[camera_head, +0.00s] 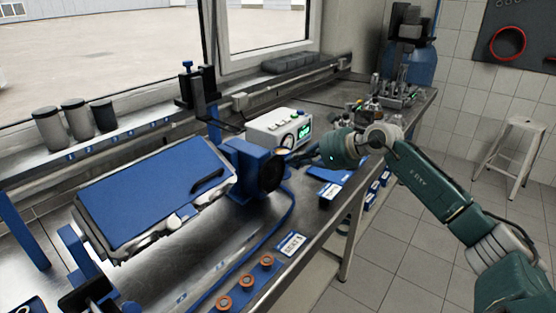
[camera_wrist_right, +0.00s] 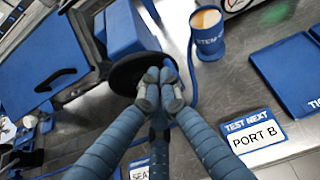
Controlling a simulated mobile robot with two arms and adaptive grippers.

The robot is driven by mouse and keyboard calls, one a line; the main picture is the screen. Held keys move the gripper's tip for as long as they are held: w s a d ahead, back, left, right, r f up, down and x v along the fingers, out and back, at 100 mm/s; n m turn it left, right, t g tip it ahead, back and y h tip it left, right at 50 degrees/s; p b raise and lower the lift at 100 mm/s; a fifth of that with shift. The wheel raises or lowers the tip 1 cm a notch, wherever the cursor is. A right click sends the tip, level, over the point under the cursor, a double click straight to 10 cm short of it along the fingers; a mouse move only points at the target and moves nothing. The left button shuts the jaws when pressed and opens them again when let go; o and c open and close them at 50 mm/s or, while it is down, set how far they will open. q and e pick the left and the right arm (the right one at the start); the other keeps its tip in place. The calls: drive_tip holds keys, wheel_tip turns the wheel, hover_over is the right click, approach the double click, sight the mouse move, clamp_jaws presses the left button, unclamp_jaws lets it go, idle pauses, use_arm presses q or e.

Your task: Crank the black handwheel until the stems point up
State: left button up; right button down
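The black handwheel (camera_head: 271,172) sits on the right face of a blue gearbox block (camera_head: 247,163); its dark disc also shows in the wrist view (camera_wrist_right: 128,76). My right gripper (camera_head: 298,160) reaches it from the right. In the wrist view the right fingertips (camera_wrist_right: 160,84) come together at the wheel's rim; whatever they pinch is hidden between them. The workpiece on the fixture is tilted, with a flat blue face (camera_head: 150,190) and a black bar handle (camera_head: 207,181) upward. My left gripper is not in view.
A white tester with a green display (camera_head: 280,130) stands behind the wheel. A blue hose (camera_head: 280,220) runs along the bench. Copper-coloured rings (camera_head: 245,282) lie near the front edge. A blue cup (camera_wrist_right: 207,32) and a PORT B card (camera_wrist_right: 254,134) are near the gripper.

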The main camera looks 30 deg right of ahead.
drive_tip(key=shift+d+f, duration=0.25)
drive_tip(key=shift+f, duration=0.15)
drive_tip(key=shift+w, duration=0.1)
drive_tip(key=shift+d+f+b, duration=0.15)
drive_tip(key=shift+f+b, duration=0.2)
drive_tip(key=shift+b, duration=0.2)
drive_tip(key=shift+d, duration=0.1)
drive_tip(key=shift+f, duration=0.1)
